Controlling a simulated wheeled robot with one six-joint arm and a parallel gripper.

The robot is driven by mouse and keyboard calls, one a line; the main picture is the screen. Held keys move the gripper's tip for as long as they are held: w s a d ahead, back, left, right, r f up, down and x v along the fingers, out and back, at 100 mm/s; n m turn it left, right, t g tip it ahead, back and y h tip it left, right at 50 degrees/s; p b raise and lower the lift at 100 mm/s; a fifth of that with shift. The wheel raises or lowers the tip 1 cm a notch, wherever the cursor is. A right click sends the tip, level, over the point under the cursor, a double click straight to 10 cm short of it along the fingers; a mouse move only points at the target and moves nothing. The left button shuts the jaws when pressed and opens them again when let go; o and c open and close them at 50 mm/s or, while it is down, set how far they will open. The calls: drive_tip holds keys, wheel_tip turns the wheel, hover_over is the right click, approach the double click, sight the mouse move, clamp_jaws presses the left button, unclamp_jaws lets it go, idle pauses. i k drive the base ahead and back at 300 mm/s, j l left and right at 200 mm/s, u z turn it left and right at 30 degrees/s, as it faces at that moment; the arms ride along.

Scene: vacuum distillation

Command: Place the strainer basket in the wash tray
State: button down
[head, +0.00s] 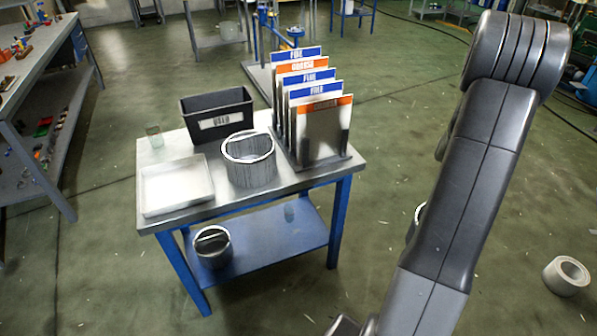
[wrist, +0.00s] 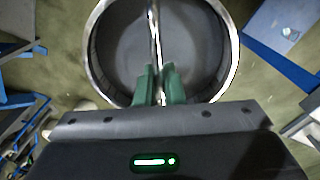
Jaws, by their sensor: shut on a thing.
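My gripper (wrist: 158,72) is shut on the thin bar handle across the top of a round metal strainer basket (wrist: 192,45). The handle runs between the green fingertips, and the basket hangs below with its open top towards the wrist camera. In the head view, a small piece of a round rim (head: 418,213) shows beside my arm and looks like this basket; my arm hides the rest and my gripper. The wash tray (head: 177,186), shallow and pale, lies empty on the left front of the steel-topped table, well left of my arm.
Another round basket (head: 249,165) stands right of the tray. A black labelled bin (head: 217,115), a small cup (head: 154,135) and a rack of labelled panels (head: 322,130) share the tabletop. A round pot (head: 212,247) is on the lower shelf. A pale ring (head: 566,276) lies on the floor.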

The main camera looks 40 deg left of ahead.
sight(178, 187)
drive_tip(key=k+j+u, duration=0.1)
drive_tip(key=u, duration=0.3)
drive_tip(key=j+u, duration=0.1)
drive_tip(key=u, duration=0.3)
drive_tip(key=k+j+u, duration=0.1)
drive_tip(key=u, duration=0.35)
